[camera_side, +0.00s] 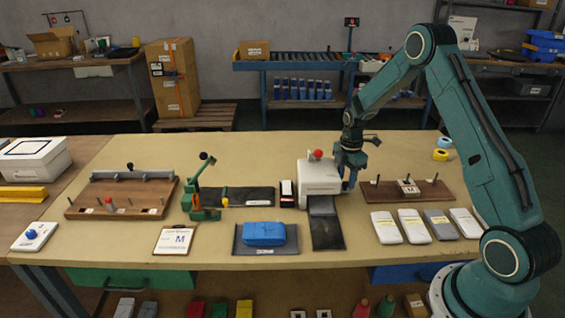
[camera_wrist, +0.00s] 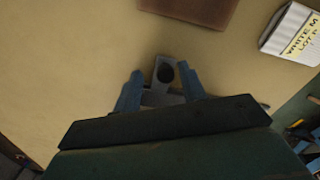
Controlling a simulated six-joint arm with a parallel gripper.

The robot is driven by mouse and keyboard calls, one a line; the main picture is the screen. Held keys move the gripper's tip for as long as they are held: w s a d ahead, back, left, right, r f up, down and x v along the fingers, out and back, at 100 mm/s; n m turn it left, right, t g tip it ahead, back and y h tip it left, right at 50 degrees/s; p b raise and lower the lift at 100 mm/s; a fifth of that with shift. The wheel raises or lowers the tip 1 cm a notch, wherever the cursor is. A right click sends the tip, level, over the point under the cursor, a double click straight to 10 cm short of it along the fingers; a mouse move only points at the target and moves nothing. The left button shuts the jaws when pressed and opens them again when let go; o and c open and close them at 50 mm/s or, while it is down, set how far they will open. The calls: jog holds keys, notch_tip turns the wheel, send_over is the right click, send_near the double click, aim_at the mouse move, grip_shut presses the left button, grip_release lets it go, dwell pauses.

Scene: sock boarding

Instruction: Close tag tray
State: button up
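My gripper (camera_side: 350,186) points down beside the right side of a white machine (camera_side: 319,178) with a red knob on top. In the wrist view, its two blue fingers (camera_wrist: 160,88) stand apart. A grey piece with a round black spot (camera_wrist: 165,74) shows between them; I cannot tell whether they touch it or whether it is part of the gripper. A flat dark tray-like piece (camera_side: 326,225) sticks out from the machine's front toward the table edge. No part is clearly labelled as the tag tray.
A brown board (camera_side: 428,193) with a white block lies to the right, with several pale packs (camera_side: 413,226) in front of it. A blue folded item (camera_side: 263,233) lies on a dark mat to the left. A clipboard marked M (camera_side: 176,240) lies farther left.

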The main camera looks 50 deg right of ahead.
jog(key=shift+r, duration=0.15)
notch_tip(320, 180, up, 14)
jog(key=shift+f, duration=0.25)
dwell(0.6)
